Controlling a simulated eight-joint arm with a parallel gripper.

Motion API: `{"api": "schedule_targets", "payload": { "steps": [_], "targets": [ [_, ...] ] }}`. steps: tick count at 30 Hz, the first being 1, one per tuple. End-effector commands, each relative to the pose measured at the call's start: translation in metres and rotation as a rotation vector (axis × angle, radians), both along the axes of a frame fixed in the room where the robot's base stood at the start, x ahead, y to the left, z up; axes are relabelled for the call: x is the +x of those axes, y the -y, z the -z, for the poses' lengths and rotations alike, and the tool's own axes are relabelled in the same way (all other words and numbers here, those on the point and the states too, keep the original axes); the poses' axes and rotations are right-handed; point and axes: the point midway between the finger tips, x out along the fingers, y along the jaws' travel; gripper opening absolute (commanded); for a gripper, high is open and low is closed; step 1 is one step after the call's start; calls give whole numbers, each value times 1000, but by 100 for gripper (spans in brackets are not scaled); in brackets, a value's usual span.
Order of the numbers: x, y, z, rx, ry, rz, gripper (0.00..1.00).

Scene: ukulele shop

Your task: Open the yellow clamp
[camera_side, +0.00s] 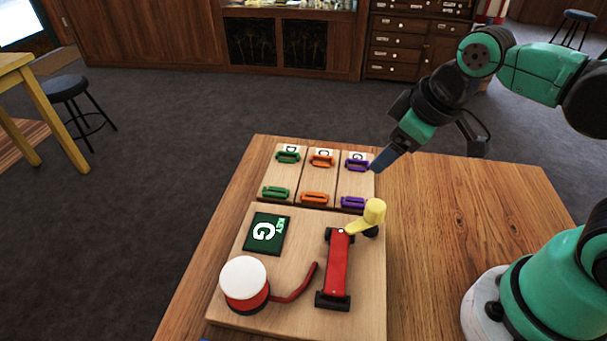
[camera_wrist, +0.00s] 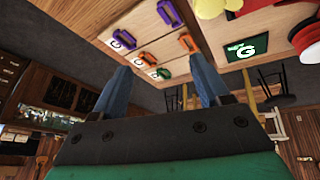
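The yellow clamp (camera_side: 372,214) is at the upper end of a red bar (camera_side: 338,265) with black ends, on the wooden board. A rounded knob tops it, and an arm reaches left over the bar. In the wrist view, part of the yellow clamp (camera_wrist: 208,9) shows at the top edge, cut off by the frame. My gripper (camera_side: 380,165) is above and beyond the clamp, near the purple handles, and apart from it. In the wrist view my gripper (camera_wrist: 161,65) has its two blue fingers spread, with nothing held between them.
A board (camera_side: 265,208) holds green, orange and purple handles on lettered panels. The lower board bears a green "KEY G" card (camera_side: 266,233), a white-topped red button (camera_side: 244,280) and a curved red rod (camera_side: 298,286). The table's right side (camera_side: 450,215) is clear.

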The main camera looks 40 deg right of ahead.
Motion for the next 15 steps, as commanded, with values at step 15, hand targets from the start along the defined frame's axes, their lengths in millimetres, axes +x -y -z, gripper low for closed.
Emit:
{"api": "schedule_targets", "payload": {
  "steps": [15],
  "targets": [
    [-24,-40,24,-219,-397,-899,69]
  ]
}}
